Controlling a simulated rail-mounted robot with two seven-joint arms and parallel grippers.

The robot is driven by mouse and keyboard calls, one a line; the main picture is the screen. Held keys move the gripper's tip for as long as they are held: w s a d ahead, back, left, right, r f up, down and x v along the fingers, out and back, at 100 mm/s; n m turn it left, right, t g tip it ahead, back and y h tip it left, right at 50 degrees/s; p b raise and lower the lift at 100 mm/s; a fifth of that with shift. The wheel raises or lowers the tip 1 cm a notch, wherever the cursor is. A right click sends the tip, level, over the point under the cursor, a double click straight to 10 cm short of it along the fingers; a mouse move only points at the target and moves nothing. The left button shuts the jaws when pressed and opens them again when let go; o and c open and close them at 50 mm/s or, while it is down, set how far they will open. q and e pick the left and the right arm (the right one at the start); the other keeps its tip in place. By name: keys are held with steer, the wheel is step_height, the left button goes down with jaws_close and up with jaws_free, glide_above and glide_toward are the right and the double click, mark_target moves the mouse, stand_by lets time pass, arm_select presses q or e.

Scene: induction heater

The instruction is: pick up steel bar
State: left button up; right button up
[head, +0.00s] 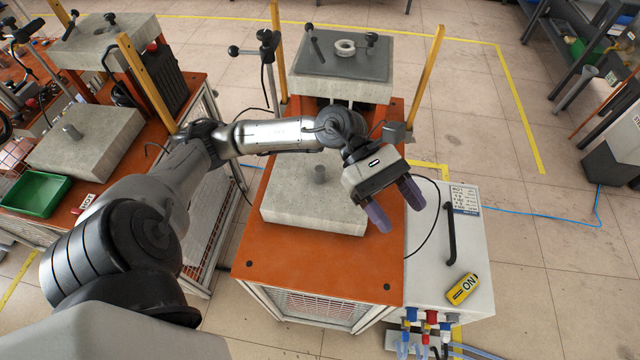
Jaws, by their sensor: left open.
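My right gripper is not in view.
The middle orange bench (300,268) has two yellow posts and a raised plate (340,60) with a metal ring (345,47). A white cabinet (470,240) with a black handle and yellow ON pendant (462,289) stands right. A green tray (35,193) lies at left.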

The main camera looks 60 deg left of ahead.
arm_select(q)
steer(key=a+f+m+y+b, duration=0.1)
steer(key=a+f+m+y, duration=0.1)
steer(key=a+f+y, duration=0.2)
steer(key=m+g+y+b, duration=0.25)
steer(key=y+b, duration=0.25)
steer(key=y, duration=0.6)
glide_above(320, 169)
steer(key=f, duration=0.1)
steer(key=shift+t, duration=0.45)
step_height(320, 169, down, 7)
steer(key=shift+a+r+b, duration=0.15)
steer(key=shift+b, duration=1)
steer(key=shift+f, duration=0.85)
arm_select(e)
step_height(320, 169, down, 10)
arm_select(q)
step_height(320, 169, down, 4)
steer(key=shift+f+b, duration=0.2)
steer(key=shift+b, duration=0.9)
steer(key=shift+f, duration=0.35)
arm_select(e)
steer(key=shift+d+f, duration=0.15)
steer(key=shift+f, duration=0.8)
